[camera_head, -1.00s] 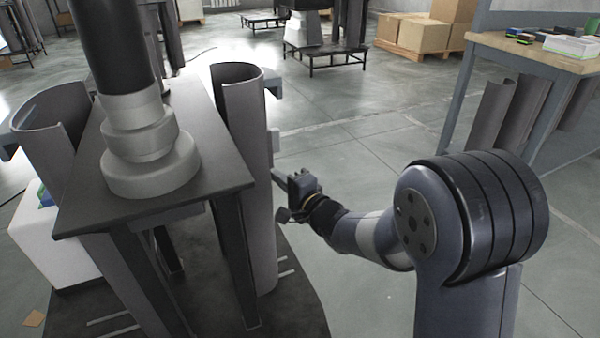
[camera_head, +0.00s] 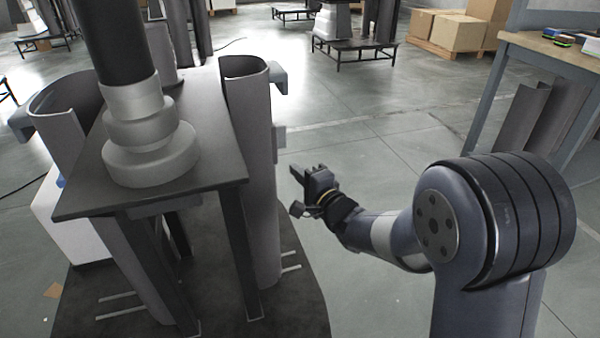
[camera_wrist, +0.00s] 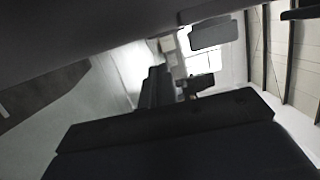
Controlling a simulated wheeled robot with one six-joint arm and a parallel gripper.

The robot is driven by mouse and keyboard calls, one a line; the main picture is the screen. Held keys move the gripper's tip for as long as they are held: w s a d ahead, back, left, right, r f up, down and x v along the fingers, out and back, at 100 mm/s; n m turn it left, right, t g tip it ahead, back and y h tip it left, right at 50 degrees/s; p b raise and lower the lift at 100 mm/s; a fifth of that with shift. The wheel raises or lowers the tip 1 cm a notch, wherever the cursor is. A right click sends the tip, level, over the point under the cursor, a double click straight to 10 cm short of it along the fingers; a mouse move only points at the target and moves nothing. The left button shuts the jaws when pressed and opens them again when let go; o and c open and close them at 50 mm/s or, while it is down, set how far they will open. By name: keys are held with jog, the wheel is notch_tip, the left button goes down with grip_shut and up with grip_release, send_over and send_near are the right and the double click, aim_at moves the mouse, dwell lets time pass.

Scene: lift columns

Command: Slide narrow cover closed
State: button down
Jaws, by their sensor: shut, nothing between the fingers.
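A tall curved grey cover (camera_head: 257,200) stands upright at the right side of the dark column table (camera_head: 215,165) in the head view. It has a small block (camera_head: 280,138) on its right side. A second curved cover (camera_head: 62,100) stands at the left; I cannot tell for certain which is the narrow one. My gripper (camera_head: 294,173) is shut and empty, just right of the right cover, with a small gap showing in the picture. In the wrist view, a dark body fills the bottom and a plain grey surface crosses the upper left, too close to identify.
A round grey column (camera_head: 150,150) rises from the table. A white box (camera_head: 70,225) stands at the lower left. A workbench (camera_head: 560,55) is at the right, cardboard boxes (camera_head: 450,30) at the back. Floor between cover and workbench is open.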

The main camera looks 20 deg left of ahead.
jog(key=p+v, duration=0.2)
jog(key=v, duration=0.8)
jog(key=shift+w+d, duration=0.15)
jog(key=shift+d, duration=0.1)
